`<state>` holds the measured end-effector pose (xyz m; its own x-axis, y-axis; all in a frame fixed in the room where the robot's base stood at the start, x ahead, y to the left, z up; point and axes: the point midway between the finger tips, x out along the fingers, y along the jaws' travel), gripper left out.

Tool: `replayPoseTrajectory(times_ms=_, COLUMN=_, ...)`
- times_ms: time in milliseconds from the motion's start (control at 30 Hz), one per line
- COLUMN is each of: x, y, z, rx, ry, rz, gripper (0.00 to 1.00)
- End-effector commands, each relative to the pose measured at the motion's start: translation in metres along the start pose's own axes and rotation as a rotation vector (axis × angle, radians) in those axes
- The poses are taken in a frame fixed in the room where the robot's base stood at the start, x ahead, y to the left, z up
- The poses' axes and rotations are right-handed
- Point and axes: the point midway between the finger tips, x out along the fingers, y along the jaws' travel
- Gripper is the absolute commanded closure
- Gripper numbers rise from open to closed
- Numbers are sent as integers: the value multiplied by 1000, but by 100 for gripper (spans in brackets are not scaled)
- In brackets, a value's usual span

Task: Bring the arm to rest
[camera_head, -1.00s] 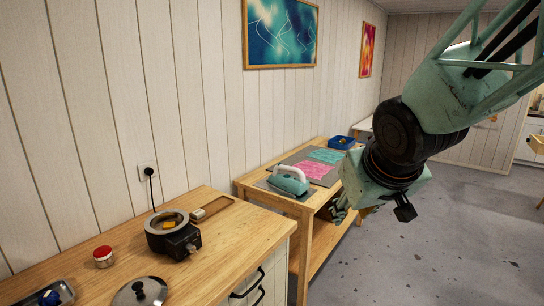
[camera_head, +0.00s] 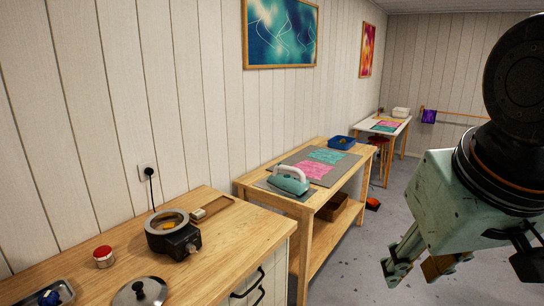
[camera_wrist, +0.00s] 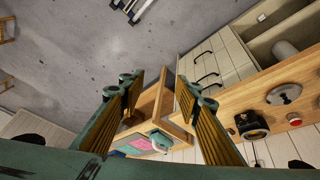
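My arm is at the right side of the head view, with my gripper (camera_head: 418,270) low in the picture, over the grey floor and to the right of the ironing table (camera_head: 308,232). In the wrist view my gripper (camera_wrist: 160,84) shows two fingers spread well apart with nothing between them. The fingers are clear of the furniture. The upper part of my arm runs out of the head view at the right edge.
A wooden counter (camera_head: 232,222) at the left holds a heating pot (camera_head: 168,238), a red button (camera_head: 103,256) and a lid (camera_head: 140,293). An iron (camera_head: 290,180) and dyed cloth (camera_head: 318,164) lie on the ironing table. Grey floor (camera_head: 350,275) is open beside it.

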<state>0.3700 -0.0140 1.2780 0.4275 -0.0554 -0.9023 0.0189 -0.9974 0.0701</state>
Motion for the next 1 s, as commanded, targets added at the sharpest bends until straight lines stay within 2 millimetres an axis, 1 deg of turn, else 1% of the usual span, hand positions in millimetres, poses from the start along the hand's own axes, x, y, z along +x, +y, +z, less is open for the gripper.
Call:
replayPoseTrajectory(times_ms=33, x=-6, y=0, z=9, rx=6, ry=-7, rz=-4, gripper=69)
replayPoseTrajectory(times_ms=200, x=-23, y=-5, z=43, rx=25, ry=-44, rz=-23, gripper=69)
replayPoseTrajectory(times_ms=300, x=-31, y=-8, z=61, rx=32, ry=-65, rz=-35, gripper=69)
replayPoseTrajectory(times_ms=433, x=-38, y=-12, z=77, rx=40, ry=-84, rz=-48, gripper=69)
replayPoseTrajectory(times_ms=600, x=-43, y=-15, z=88, rx=43, ry=-98, rz=-56, gripper=69)
replayPoseTrajectory(times_ms=1000, x=-43, y=-15, z=89, rx=43, ry=-99, rz=-57, gripper=69)
